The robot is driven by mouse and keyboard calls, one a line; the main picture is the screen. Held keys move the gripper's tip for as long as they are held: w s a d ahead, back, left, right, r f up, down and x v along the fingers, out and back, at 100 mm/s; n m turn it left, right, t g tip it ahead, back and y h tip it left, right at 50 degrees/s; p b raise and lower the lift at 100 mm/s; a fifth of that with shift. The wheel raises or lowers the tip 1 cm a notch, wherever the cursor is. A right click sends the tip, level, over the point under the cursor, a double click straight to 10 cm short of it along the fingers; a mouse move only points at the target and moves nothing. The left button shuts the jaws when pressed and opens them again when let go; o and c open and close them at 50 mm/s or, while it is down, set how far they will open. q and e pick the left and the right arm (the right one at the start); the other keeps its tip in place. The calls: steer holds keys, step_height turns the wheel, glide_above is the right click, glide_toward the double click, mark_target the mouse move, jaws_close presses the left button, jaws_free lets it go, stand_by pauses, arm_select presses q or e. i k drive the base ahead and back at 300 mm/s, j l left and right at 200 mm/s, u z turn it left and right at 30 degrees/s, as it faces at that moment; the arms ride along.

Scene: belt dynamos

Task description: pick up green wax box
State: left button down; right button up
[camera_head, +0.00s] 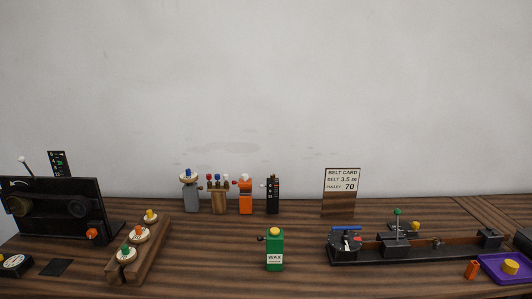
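The green wax box (275,252) stands upright on the wooden table (205,270), near the middle of the head view. It has a yellow round cap on top and a white label on its front that reads like "WAX". Nothing touches it that I can see. Neither of my grippers shows in this view.
A wooden rack (152,256) with knobbed discs stands left of the box. Small dynamos (246,198) and a belt card (342,181) stand behind. Table around the box is clear.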

mark_target(274, 236)
steer(key=i+l, duration=0.2)
steer(key=i+l+u, duration=0.15)
steer(key=l, duration=0.25)
steer(key=i+l, duration=0.15)
steer(key=l, duration=0.2)
steer(key=i+l+u, duration=0.15)
steer(key=i+l, duration=0.05)
steer(key=l, duration=0.1)
